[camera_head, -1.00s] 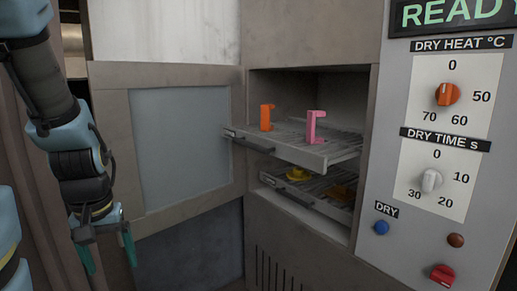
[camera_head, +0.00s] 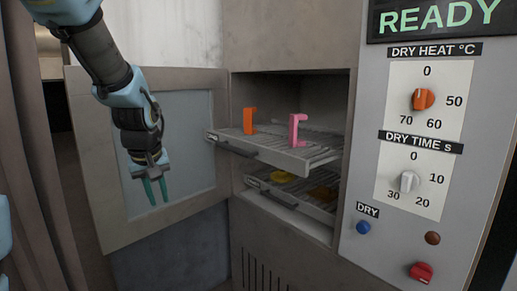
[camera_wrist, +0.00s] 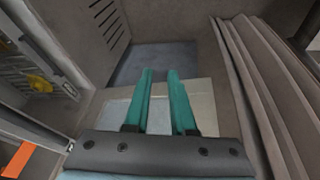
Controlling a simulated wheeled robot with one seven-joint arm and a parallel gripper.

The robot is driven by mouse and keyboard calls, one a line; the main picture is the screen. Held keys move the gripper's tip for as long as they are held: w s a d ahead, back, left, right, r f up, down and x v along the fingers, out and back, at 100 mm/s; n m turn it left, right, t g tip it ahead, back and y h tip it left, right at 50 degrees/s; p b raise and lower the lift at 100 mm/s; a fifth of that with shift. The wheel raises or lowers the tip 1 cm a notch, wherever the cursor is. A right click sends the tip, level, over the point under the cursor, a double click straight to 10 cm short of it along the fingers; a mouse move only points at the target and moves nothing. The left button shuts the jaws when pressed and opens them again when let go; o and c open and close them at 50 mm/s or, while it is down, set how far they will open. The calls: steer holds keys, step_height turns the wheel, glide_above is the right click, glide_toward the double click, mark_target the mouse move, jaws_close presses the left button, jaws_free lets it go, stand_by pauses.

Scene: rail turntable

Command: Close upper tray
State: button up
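The upper tray (camera_head: 300,160) is a grey wire rack with a dark front handle, slid partly out of the cabinet opening. An orange bracket-shaped piece (camera_head: 249,121) and a pink one (camera_head: 297,130) stand on it. My gripper (camera_head: 157,192) has teal fingers and hangs in front of the open door, left of the tray and apart from it. In the wrist view the fingers (camera_wrist: 160,75) are apart with nothing between them, pointing down past the door. The orange piece (camera_wrist: 16,160) shows at the lower left there.
The lower tray (camera_head: 290,200) holds yellow and orange pieces inside the cabinet. The cabinet door (camera_head: 95,190) with its pale panel stands open at left. The control panel (camera_head: 380,130) on the right reads READY. A brown pleated curtain (camera_wrist: 262,90) is close to my gripper's right.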

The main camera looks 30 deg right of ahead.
steer(key=shift+t+h, duration=0.6)
steer(key=shift+h, duration=0.3)
steer(key=d+r, duration=0.2)
steer(key=d, duration=0.3)
steer(key=w+d+r, duration=0.1)
steer(key=d+r, duration=0.2)
steer(key=d, duration=0.2)
steer(key=d+r+p, duration=0.1)
steer(key=d+r, duration=0.1)
steer(key=d, duration=0.3)
steer(key=shift+w+r, duration=0.3)
steer(key=shift+r, duration=0.05)
jaws_close()
steer(key=n+h, duration=0.1)
steer(key=h, duration=0.1)
glide_toward(262, 159)
steer(key=shift+t, duration=0.3)
steer(key=p+x, duration=0.2)
steer(key=x, duration=0.1)
steer(key=p+x, duration=0.2)
steer(key=shift+s+f, duration=0.2)
steer(key=shift+s, duration=0.05)
steer(key=shift+d, duration=0.1)
